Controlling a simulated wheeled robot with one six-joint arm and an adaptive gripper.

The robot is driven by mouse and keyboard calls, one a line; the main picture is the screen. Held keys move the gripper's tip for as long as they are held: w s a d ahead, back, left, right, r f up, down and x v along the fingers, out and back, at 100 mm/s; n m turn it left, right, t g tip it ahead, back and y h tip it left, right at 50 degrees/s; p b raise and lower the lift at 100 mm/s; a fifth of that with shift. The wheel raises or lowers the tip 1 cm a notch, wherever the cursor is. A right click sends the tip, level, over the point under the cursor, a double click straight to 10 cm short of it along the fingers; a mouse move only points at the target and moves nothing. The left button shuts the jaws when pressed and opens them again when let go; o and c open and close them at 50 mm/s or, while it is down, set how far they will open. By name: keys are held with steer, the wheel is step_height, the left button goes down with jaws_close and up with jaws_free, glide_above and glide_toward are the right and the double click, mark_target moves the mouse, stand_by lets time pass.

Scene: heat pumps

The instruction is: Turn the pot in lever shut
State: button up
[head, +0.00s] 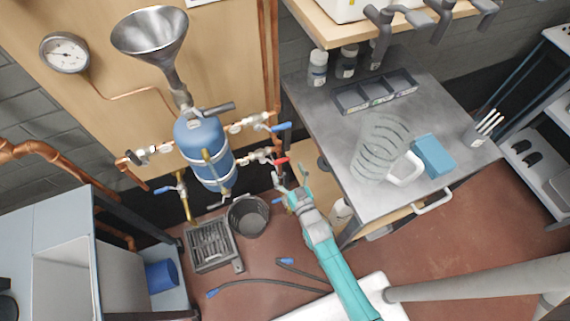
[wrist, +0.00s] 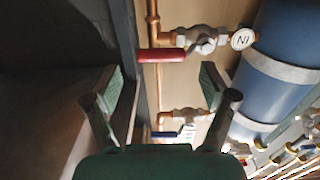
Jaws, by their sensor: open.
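The red lever (head: 281,161) sits on a valve (head: 258,156) to the right of the blue pot (head: 205,150). In the wrist view the red lever (wrist: 162,55) lies level, along the line of its short pipe, pointing away from the pot (wrist: 272,75). A round white tag (wrist: 242,39) by this valve seems to read IN, upside down. My gripper (head: 291,177) is open and empty, close in front of the red lever. In the wrist view my gripper (wrist: 160,85) has its fingers apart, with the lever beyond the gap. Contact cannot be seen.
A blue lever (head: 281,127) is on the valve above, close by; it also shows in the wrist view (wrist: 166,135). A copper riser (wrist: 153,60) runs beside the valves. The steel workbench (head: 440,105) stands to the right. A dark bucket (head: 248,216) is below.

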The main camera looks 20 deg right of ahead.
steer(key=w, duration=0.3)
steer(key=shift+r, duration=0.1)
steer(key=c, duration=1.5)
